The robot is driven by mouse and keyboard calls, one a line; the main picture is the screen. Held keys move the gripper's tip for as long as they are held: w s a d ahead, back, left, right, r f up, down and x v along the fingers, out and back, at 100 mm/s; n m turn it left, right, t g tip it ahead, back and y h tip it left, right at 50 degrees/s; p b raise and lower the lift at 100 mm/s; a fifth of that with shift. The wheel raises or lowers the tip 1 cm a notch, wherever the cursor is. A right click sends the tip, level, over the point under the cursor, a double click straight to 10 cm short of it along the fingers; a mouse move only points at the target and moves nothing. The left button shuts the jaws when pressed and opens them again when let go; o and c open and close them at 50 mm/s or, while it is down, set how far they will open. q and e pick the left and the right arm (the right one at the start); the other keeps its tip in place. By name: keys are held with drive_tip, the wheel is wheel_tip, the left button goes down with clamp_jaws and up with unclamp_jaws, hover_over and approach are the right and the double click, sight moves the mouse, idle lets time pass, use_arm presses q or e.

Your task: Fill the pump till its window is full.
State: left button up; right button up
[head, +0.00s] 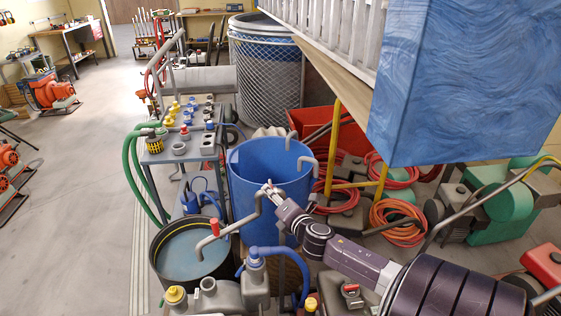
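Grey pump bodies stand at the bottom edge. One has a yellow cap (176,294), and beside it stands a grey housing with a blue cap (254,258) and a blue hose (304,274). I cannot make out a window on any of them. A bent grey pipe (237,223) with a red handle (215,227) ends over a dark round tub (157,272) holding bluish water (190,250). My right gripper (268,188) is by the top of this pipe, in front of the blue barrel. Its fingers are small here, and I cannot tell whether they touch the pipe. My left gripper is not in view.
A blue barrel (240,178) stands behind the pipe. A grey cart (172,152) with several colored fittings stands left of it. A blue block (463,85) hangs over the upper right. Orange hoses (398,224) lie at right.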

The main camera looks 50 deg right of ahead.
drive_tip(key=v, duration=1.1)
drive_tip(key=shift+s, duration=0.2)
drive_tip(key=s+a+f+m+g+y, duration=0.1)
drive_tip(key=s+f+m+g, duration=0.2)
drive_tip(key=f, duration=0.8)
drive_tip(key=s+a+f+m+g, duration=0.1)
drive_tip(key=s+f+m+g, duration=0.3)
drive_tip(key=f, duration=0.7)
drive_tip(key=s+a+f+m+y, duration=0.1)
drive_tip(key=s+f+m, duration=0.1)
drive_tip(key=s+f, duration=0.65)
drive_tip(key=s+a+f+m+g+y, duration=0.3)
drive_tip(key=s+a+f+m+g, duration=0.3)
drive_tip(key=s+a+f, duration=1.6)
drive_tip(key=f+m, duration=0.2)
drive_tip(key=shift+m+g, duration=0.3)
drive_tip(key=shift+m, duration=0.1)
